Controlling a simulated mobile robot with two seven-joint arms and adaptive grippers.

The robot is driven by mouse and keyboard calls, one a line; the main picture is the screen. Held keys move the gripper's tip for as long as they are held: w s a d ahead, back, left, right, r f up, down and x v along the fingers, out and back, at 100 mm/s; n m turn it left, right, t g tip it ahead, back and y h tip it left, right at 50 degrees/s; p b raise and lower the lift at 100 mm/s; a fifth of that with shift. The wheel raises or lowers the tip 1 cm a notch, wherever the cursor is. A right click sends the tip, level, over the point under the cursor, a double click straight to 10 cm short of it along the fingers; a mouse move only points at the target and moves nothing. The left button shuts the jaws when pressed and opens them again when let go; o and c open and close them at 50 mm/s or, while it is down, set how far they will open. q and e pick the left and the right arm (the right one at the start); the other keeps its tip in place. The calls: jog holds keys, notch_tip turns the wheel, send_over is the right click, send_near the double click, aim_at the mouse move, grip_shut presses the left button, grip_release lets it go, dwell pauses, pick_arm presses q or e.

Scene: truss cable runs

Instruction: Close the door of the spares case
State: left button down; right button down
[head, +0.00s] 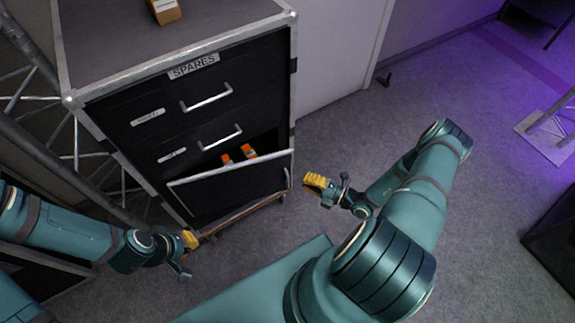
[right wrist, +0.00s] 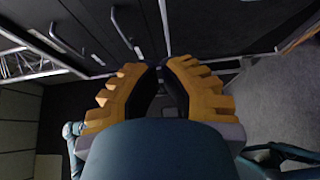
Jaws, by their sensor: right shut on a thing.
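The black spares case (head: 120,100) stands at the left with silver edges and a SPARES label. Its low front door (head: 240,190) stands open, its silver upper edge tilted out from the case. Orange items (head: 248,151) show in the opening behind it. My right gripper (head: 307,181) is beside the door's right end, with a narrow strip of floor visible between them. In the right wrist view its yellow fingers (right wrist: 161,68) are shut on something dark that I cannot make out. My left gripper (head: 191,240) is by the case's lower front left corner; its jaw gap is hidden.
Two closed drawers with silver handles (head: 207,97) are above the door. A small brown box (head: 164,10) sits on top of the case. Metal truss (head: 25,95) stands close at the left.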

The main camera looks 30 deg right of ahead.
pick_arm(q)
jog(key=shift+s+f+b, duration=0.15)
jog(key=shift+f+b, duration=0.25)
pick_arm(e)
jog(key=shift+w+d+x, duration=0.25)
jog(key=shift+d+x, duration=0.15)
jog(key=shift+x, duration=1.7)
jog(key=shift+w+d+x, duration=0.3)
jog(key=shift+d+x, duration=0.15)
jog(key=shift+x, duration=1.65)
jog(key=shift+w+d+x, duration=0.25)
jog(key=shift+d+x, duration=0.15)
jog(key=shift+x, duration=1.7)
